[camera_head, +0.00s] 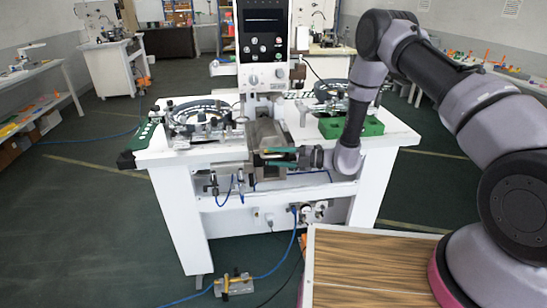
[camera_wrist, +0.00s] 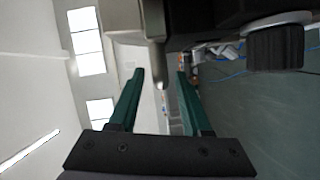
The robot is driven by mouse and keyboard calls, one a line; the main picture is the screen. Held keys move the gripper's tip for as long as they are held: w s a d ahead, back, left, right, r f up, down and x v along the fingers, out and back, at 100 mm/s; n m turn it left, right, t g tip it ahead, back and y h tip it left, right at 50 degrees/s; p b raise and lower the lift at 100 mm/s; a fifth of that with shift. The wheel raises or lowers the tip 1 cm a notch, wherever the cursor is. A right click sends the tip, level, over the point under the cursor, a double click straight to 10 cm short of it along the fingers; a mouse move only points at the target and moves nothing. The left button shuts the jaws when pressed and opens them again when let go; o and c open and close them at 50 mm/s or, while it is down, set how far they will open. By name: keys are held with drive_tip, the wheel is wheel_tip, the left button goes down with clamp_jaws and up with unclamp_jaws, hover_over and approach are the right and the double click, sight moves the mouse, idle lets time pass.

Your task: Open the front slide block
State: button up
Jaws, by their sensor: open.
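The front slide block seems to be the grey metal block (camera_head: 265,133) at the front middle of the white machine table, below the control panel. My gripper (camera_head: 262,157) is at the front of this block, reaching in from the right, with its green fingers pointing left. In the wrist view my gripper (camera_wrist: 160,75) is open, its two green fingers apart. A narrow grey pin (camera_wrist: 159,79) hangs from the dark machine body and shows between the fingertips. I cannot tell whether either finger touches it. The fingers cover part of the block's front in the head view.
The white machine table (camera_head: 380,143) carries a control panel (camera_head: 264,35) and a green tray (camera_head: 350,126) at right. Blue hoses and fittings hang under its front edge. A wood-topped surface (camera_head: 365,262) is at the lower right. A small fixture (camera_head: 233,285) lies on the floor.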

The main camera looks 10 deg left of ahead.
drive_tip(key=shift+a, duration=0.5)
clamp_jaws()
drive_tip(key=shift+f, duration=0.1)
idle(1.1)
